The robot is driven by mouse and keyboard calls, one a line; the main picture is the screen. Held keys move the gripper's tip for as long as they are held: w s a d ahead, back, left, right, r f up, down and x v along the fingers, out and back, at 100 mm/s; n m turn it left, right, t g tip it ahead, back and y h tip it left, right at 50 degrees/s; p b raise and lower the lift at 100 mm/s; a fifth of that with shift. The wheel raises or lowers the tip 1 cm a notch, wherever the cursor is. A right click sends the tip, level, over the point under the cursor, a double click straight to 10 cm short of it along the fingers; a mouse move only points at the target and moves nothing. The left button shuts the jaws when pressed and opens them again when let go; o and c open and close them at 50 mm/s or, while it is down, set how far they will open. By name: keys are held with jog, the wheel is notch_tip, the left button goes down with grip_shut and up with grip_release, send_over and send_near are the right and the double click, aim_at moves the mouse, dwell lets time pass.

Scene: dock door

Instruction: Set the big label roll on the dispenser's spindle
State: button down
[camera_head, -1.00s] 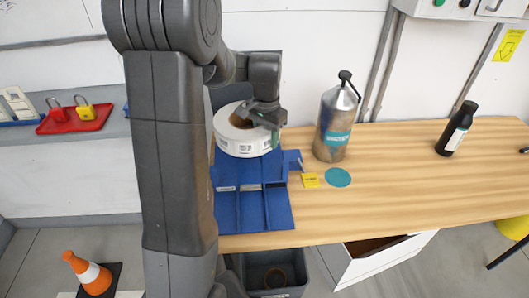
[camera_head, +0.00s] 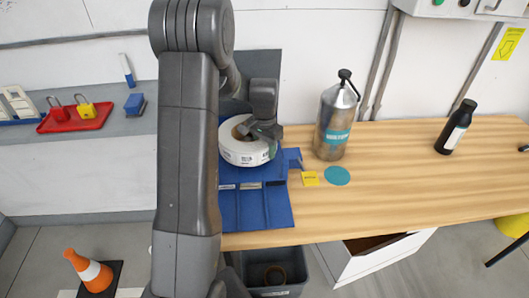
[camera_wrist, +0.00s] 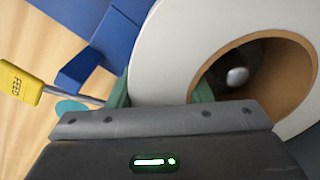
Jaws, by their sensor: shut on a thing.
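The big white label roll (camera_head: 243,155) with a brown core is in my gripper (camera_head: 262,140), above the blue dispenser (camera_head: 278,210) on the bench. In the wrist view the roll (camera_wrist: 170,50) fills the upper right. One green finger pad (camera_wrist: 120,95) is outside its wall and the other is inside the core, so the jaws are shut on the wall. Through the core a rounded pale metal end (camera_wrist: 237,76) shows in a dark hollow; it looks like the spindle's tip. How far the roll is over it, I cannot tell.
A metal bottle (camera_head: 333,125) with a teal label stands right of the dispenser. A dark bottle (camera_head: 456,128) stands farther right. A grey bin (camera_head: 290,278) is below. The bench's right half is mostly clear.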

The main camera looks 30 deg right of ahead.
jog(key=shift+f, duration=0.8)
jog(key=shift+w+d+f, duration=0.15)
jog(key=shift+w+f, duration=0.05)
jog(key=shift+f, duration=0.2)
jog(key=shift+f, duration=0.1)
jog(key=c, duration=0.7)
grip_release()
notch_tip(320, 180, up, 12)
jog(key=shift+r, duration=0.1)
